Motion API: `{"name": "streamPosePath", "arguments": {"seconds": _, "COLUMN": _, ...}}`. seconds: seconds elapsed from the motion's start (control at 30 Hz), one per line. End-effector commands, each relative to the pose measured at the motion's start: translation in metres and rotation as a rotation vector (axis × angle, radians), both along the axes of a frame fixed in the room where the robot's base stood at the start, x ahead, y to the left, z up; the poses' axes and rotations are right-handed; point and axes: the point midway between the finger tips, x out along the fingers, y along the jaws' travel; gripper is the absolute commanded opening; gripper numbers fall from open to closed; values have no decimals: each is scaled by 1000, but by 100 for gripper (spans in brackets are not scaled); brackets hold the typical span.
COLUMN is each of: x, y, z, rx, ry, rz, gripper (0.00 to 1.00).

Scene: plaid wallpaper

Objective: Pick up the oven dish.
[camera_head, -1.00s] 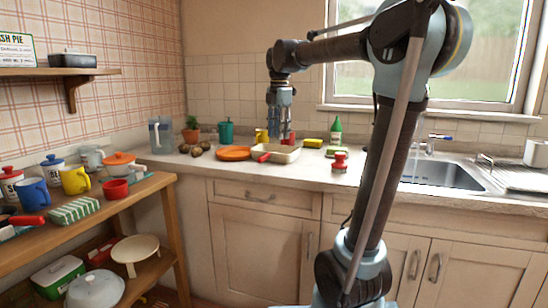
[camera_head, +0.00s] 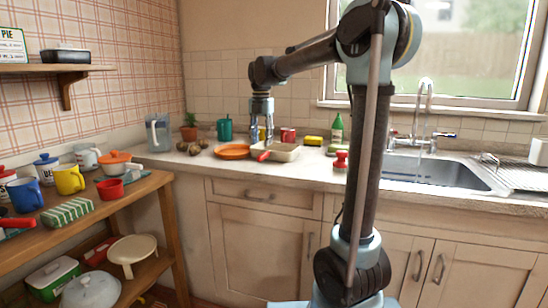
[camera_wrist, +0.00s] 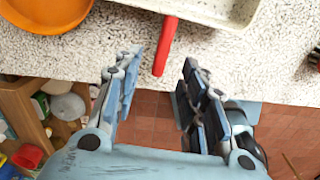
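A cream rectangular dish (camera_head: 287,152), which looks like the oven dish, sits on the counter. It also shows in the wrist view (camera_wrist: 220,9), cut off by the top edge. A red handle (camera_wrist: 165,45) points from its near side toward me; I cannot tell whether it is joined to the dish. My gripper (camera_head: 262,139) points down above the counter by the dish's left end. In the wrist view my gripper (camera_wrist: 160,62) is open and empty, its fingers on either side of the red handle's line and apart from it.
An orange plate (camera_head: 231,152) lies left of the dish. Red cans (camera_head: 288,135), a yellow sponge (camera_head: 313,141) and a green bottle (camera_head: 337,128) stand behind. A dark lidded dish (camera_head: 65,56) is on the wall shelf. The sink (camera_head: 430,170) is to the right.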

Motion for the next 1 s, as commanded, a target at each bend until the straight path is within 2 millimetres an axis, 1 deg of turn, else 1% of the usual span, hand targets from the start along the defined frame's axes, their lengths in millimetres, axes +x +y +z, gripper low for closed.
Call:
{"name": "streamPosePath", "arguments": {"seconds": 0.03, "x": 0, "y": 0, "z": -8, "rx": 0, "ry": 0, "rz": -1, "gripper": 38}}
{"name": "streamPosePath", "arguments": {"seconds": 0.1, "x": 0, "y": -1, "z": -18, "rx": 0, "ry": 0, "rz": -1, "gripper": 38}}
{"name": "streamPosePath", "arguments": {"seconds": 0.2, "x": 0, "y": -1, "z": -27, "rx": 0, "ry": 0, "rz": -2, "gripper": 38}}
{"name": "streamPosePath", "arguments": {"seconds": 0.4, "x": 1, "y": -2, "z": -37, "rx": 0, "ry": 0, "rz": -3, "gripper": 38}}
{"name": "streamPosePath", "arguments": {"seconds": 0.7, "x": 2, "y": -4, "z": -75, "rx": 0, "ry": 0, "rz": -4, "gripper": 38}}
{"name": "streamPosePath", "arguments": {"seconds": 0.83, "x": 1, "y": -4, "z": -83, "rx": 0, "ry": 0, "rz": -3, "gripper": 38}}
{"name": "streamPosePath", "arguments": {"seconds": 1.0, "x": 1, "y": -4, "z": -84, "rx": 0, "ry": 0, "rz": -3, "gripper": 38}}
